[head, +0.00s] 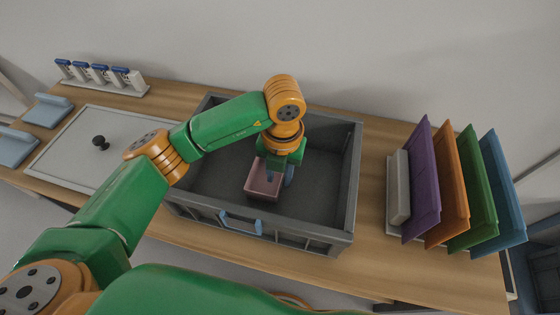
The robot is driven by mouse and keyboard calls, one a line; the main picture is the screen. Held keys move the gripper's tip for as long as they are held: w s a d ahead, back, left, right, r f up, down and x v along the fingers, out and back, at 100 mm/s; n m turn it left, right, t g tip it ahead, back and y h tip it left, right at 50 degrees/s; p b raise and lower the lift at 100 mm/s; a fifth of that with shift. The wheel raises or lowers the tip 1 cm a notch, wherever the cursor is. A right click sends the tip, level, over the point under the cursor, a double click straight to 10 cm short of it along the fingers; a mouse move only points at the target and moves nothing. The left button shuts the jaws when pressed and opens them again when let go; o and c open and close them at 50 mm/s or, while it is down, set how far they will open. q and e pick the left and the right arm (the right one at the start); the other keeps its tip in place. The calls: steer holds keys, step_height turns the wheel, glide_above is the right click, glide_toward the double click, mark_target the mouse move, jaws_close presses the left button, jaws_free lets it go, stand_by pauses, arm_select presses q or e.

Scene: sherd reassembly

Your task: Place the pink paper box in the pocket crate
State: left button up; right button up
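The pink paper box (263,187) is a small open-topped box inside the grey crate (358,180), near its front wall. My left gripper (279,177) reaches down into the crate at the box's right side. One finger appears over the box's opening and the other beside its right wall. Whether the fingers press on the wall is too small to tell. I cannot tell if the box rests on the crate floor or hangs just above it. My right gripper is not in view.
A rack with several blue-topped items (100,75) stands at the back left. Purple (421,185), orange, green and blue upright panels stand at the right. The crate's right half is empty.

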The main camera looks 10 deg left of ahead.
arm_select(q)
step_height(320, 180, up, 7)
steer(key=shift+d+r, duration=0.15)
steer(key=shift+r, duration=0.05)
